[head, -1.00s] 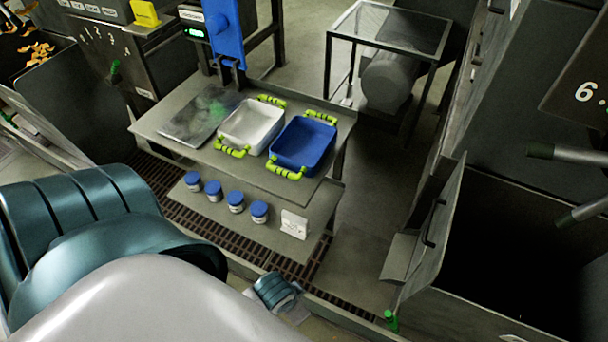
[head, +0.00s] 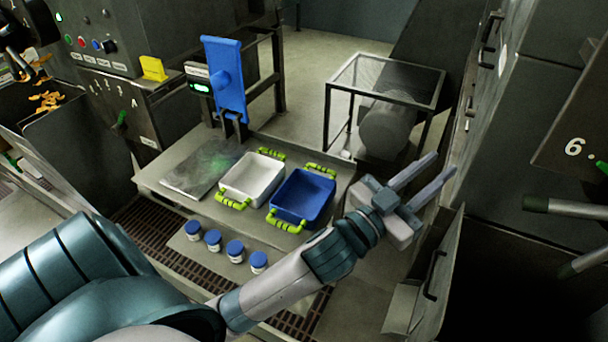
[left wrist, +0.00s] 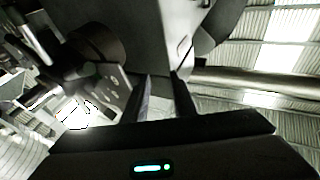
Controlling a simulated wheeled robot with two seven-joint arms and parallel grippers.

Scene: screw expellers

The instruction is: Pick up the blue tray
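The blue tray (head: 304,193) sits on the metal table, upright, with yellow-green handles at its far and near ends. It looks empty. My left gripper (head: 443,164) is raised to the right of the blue tray, apart from it. Its two fingers point up and right, away from the tray, with a gap between them and nothing held. In the left wrist view the two dark fingers (left wrist: 162,97) also stand apart, and the tray cannot be made out there. My right gripper is not in view.
A white tray (head: 250,180) with similar handles stands close left of the blue one. Several blue-lidded jars (head: 235,250) stand on the lower shelf. A wire-topped frame (head: 385,85) is behind, and an open grey door (head: 436,265) is right of my arm.

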